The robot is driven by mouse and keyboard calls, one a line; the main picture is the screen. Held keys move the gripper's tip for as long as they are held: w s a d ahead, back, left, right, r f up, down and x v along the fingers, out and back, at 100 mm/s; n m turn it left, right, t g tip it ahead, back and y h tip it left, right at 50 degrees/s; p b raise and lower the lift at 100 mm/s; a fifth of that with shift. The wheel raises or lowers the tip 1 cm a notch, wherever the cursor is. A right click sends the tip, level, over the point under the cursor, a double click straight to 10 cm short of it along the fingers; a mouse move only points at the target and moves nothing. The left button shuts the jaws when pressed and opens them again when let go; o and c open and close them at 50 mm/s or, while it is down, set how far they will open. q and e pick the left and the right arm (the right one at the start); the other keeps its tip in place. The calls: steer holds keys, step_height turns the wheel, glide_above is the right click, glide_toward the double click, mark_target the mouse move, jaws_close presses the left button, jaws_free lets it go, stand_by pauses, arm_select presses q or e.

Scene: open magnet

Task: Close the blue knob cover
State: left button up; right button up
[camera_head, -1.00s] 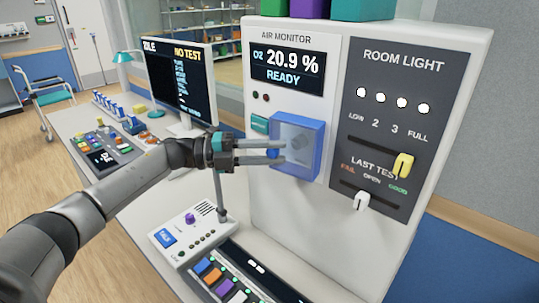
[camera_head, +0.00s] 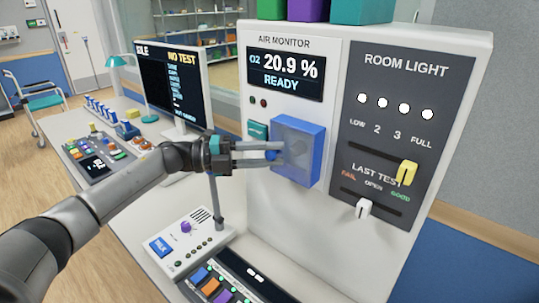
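The blue knob cover (camera_head: 302,151) is a box-like cover with a blue frame and a cloudy see-through front. It sits on the white air monitor panel, and a knob shows only faintly behind its front. A small round blue handle (camera_head: 271,155) is at its left edge. My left gripper (camera_head: 277,155) reaches in from the left with its two fingers parallel and a narrow gap between them. The fingertips are at the cover's left side, with the blue handle between them. I cannot tell if they press on it. My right gripper is not in view.
A teal block (camera_head: 257,131) is left of the cover. The room light panel (camera_head: 408,80) with a yellow slider (camera_head: 407,172) and a white slider (camera_head: 363,209) is to the right. A talk box (camera_head: 188,241) with a grey stalk stands below my gripper.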

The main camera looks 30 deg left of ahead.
arm_select(q)
steer(key=o, duration=0.3)
steer(key=shift+r, duration=0.1)
steer(key=shift+f, duration=0.2)
steer(key=shift+s+a+f, duration=0.1)
steer(key=shift+s+a, duration=0.05)
steer(key=shift+a, duration=0.15)
steer(key=b+v, duration=0.2)
steer(key=v, duration=1.2)
steer(key=shift+s+a, duration=0.15)
steer(key=shift+a, duration=0.1)
